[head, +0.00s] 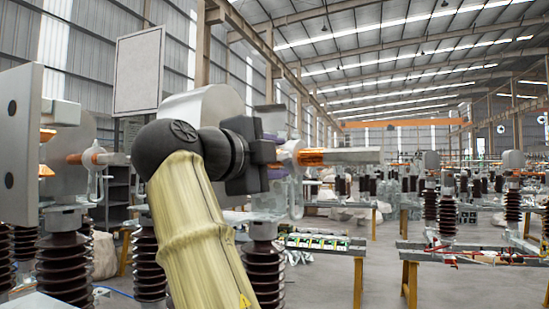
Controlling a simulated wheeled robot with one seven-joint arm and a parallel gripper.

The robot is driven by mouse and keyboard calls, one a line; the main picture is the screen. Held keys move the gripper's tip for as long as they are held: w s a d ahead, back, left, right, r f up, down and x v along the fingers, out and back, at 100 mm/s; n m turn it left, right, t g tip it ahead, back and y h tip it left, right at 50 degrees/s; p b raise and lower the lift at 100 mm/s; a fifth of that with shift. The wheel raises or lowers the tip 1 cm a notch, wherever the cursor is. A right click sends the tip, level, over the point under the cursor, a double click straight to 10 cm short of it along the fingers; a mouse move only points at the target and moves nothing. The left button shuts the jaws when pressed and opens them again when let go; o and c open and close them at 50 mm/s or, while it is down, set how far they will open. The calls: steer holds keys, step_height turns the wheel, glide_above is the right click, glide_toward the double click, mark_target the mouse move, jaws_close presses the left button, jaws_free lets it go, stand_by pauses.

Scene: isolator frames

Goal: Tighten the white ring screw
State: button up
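My arm rises from the bottom of the head view in a yellow sleeve, with a black wrist bent to the right. My gripper (280,155), black with purple parts, is at the white ring screw (297,188). The ring hangs as a pale loop just right of the fingers, beside an orange and grey bar. The fingertips overlap the screw's upper part, so I cannot tell whether they touch or grip it. A second white ring screw (93,180) of similar shape sits on the assembly at left, apart from my gripper.
Brown ribbed insulators (65,268) stand close at left, and another (264,272) stands below my gripper. A grey plate (22,130) is at the left edge. Work tables with orange legs (410,283) hold more insulators at right. Open grey floor (385,265) lies between tables.

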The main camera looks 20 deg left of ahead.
steer(key=v, duration=0.7)
steer(key=shift+s+a+b, duration=0.15)
steer(key=shift+s+b, duration=0.05)
steer(key=shift+b, duration=0.1)
steer(key=shift+r, duration=0.1)
